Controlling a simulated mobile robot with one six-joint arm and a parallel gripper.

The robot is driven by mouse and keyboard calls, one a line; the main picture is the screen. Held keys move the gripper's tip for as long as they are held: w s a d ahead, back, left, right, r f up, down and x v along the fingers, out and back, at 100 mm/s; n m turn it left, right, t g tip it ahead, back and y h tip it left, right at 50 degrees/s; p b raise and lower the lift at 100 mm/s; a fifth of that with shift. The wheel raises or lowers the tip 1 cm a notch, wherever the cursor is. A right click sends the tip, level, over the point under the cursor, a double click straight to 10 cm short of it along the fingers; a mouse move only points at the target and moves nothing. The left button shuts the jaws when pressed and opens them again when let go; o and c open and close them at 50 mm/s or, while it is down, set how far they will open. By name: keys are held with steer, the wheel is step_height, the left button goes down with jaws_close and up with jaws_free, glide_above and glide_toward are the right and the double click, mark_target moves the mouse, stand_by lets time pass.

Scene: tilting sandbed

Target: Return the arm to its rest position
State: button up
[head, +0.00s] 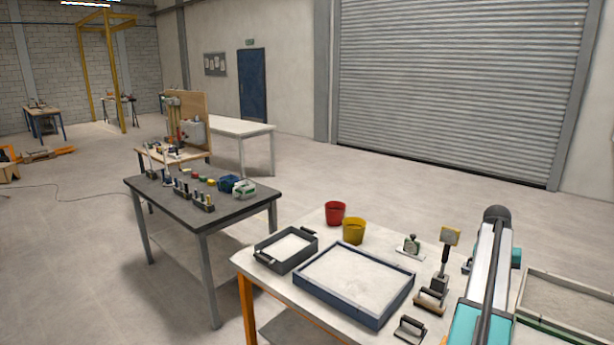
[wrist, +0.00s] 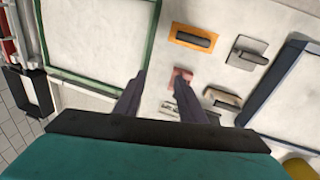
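My arm (head: 486,275) shows in the head view at the right, with teal and pale grey links and a dark rounded joint at its upper end. It reaches over the right part of the white worktable (head: 275,290). My gripper (wrist: 160,76) shows in the wrist view with two dark fingers spread apart. Nothing is held between them. They hang over the pale tabletop, beside a green-framed tray of pale sand (wrist: 152,45). A small reddish block (wrist: 181,74) lies at the right fingertip; I cannot tell whether they touch. The gripper cannot be made out in the head view.
A blue-framed sand tray (head: 355,282), a grey handled tray (head: 286,250), a red bucket (head: 335,213) and a yellow bucket (head: 353,231) stand on the worktable. An orange float (wrist: 193,38) and several hand tools lie near the fingers. A dark table (head: 200,187) stands left.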

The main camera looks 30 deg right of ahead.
steer(key=w+a+f+n, duration=0.2)
steer(key=w+a+f, duration=0.4)
steer(key=a, duration=0.6)
steer(key=w+a+f+n+t, duration=0.15)
steer(key=w+a+f, duration=0.35)
steer(key=w+a, duration=0.5)
steer(key=w+a+f+n, duration=0.3)
steer(key=w+a+f, duration=0.25)
steer(key=a, duration=0.75)
steer(key=s+a+f+n+y, duration=0.15)
steer(key=a+f, duration=0.25)
steer(key=a, duration=0.8)
steer(key=s+a+f+n, duration=0.1)
steer(key=a+f+n, duration=0.2)
steer(key=a, duration=0.9)
steer(key=s+a+f+n, duration=0.15)
steer(key=a+f, duration=0.25)
steer(key=a, duration=0.9)
steer(key=s+f+g+b, duration=0.2)
steer(key=s+f+b, duration=0.4)
steer(key=s+f, duration=0.6)
steer(key=s+f+g+b, duration=0.3)
steer(key=s+f+b, duration=0.4)
steer(key=s+f, duration=0.6)
step_height(320, 180, down, 6)
steer(key=shift+s+d+r, duration=0.25)
steer(key=shift+d, duration=0.1)
steer(key=shift+g, duration=0.25)
